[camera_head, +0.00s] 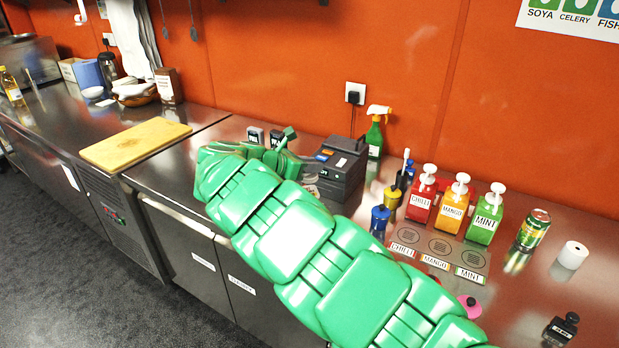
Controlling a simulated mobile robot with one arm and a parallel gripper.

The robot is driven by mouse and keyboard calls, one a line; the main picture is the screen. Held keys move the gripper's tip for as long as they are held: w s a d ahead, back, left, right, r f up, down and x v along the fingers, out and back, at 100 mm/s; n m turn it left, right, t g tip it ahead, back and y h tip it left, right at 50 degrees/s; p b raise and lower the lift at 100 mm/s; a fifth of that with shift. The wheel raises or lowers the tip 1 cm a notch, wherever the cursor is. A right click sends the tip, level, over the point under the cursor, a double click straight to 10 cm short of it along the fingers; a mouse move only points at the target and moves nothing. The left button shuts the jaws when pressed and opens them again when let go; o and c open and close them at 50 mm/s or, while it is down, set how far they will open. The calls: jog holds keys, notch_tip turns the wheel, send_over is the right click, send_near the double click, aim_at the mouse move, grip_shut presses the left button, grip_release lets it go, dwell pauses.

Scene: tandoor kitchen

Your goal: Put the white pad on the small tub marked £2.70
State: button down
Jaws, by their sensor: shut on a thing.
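My gripper (284,143) is at the far end of my green arm, over the back of the steel counter, just left of the black till-like machine. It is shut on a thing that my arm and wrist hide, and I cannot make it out. I cannot pick out the white pad. Two small dark containers with white labels, one on the left (255,135) and one on the right (276,136), stand by the wall behind my gripper. Their labels are too small to read, so I cannot tell whether either is the £2.70 tub.
The black machine (342,167) stands close right of my gripper, with a green spray bottle (375,138) behind. Red (421,197), yellow (452,210) and green (484,220) pump bottles, a can (533,230) and a white roll (573,255) stand right. A wooden board (135,144) lies left.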

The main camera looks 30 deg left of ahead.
aim_at(309, 177)
jog(key=shift+w+a+f, duration=0.25)
jog(key=shift+w+f, duration=0.05)
jog(key=shift+f, duration=0.15)
jog(key=shift+w+a+f, duration=0.25)
jog(key=shift+f, duration=0.15)
jog(key=shift+f, duration=0.1)
jog(key=shift+w+a+f, duration=0.15)
jog(key=shift+f, duration=1.5)
jog(key=shift+f, duration=0.1)
jog(key=c, duration=1)
grip_release()
